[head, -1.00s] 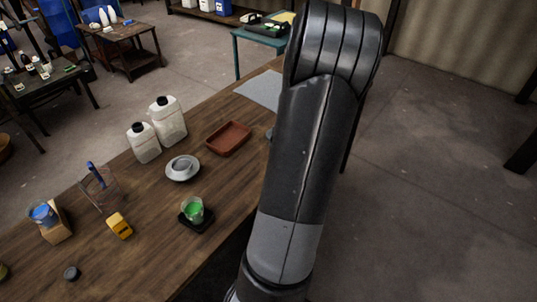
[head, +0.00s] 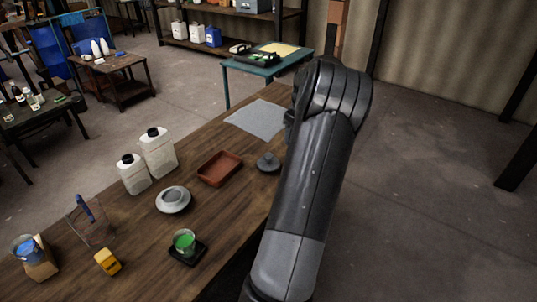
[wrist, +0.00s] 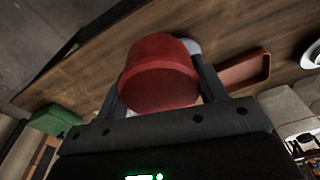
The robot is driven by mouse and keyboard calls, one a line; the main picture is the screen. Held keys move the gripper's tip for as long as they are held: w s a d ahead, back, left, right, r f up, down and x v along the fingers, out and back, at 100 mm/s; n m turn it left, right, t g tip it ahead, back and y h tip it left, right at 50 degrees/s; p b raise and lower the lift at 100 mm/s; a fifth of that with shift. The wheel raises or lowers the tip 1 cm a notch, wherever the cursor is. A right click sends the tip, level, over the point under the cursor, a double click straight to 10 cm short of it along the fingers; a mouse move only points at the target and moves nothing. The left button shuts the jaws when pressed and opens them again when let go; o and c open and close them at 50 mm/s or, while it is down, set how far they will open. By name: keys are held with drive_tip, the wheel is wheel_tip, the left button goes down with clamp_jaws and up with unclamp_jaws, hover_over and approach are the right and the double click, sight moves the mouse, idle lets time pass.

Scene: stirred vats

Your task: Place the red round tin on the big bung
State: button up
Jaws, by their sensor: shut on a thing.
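The red round tin (wrist: 160,75) is between the two fingers of my gripper (wrist: 160,92) in the wrist view, and the fingers are shut on it. The grey bung (head: 268,162) stands on the wooden table in the head view, right of the brown tray and just left of my arm. A pale grey piece behind the tin in the wrist view looks like the same bung (wrist: 190,46), mostly hidden by the tin. My gripper and the tin are hidden behind my arm in the head view. I cannot tell the height of the tin above the table.
The brown tray (head: 220,168) is left of the bung, with a grey sheet (head: 258,118) behind. A round grey dish (head: 173,200), two white bottles (head: 157,152) and a green-filled beaker (head: 184,242) stand further left. Bare wood lies around the bung.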

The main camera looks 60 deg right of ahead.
hover_over(268, 154)
wheel_tip(268, 154, down, 7)
drive_tip(key=shift+s+a+r, duration=0.1)
drive_tip(key=shift+s+a, duration=0.05)
drive_tip(key=shift+f, duration=1.95)
drive_tip(key=shift+f, duration=0.1)
drive_tip(key=o, duration=1.1)
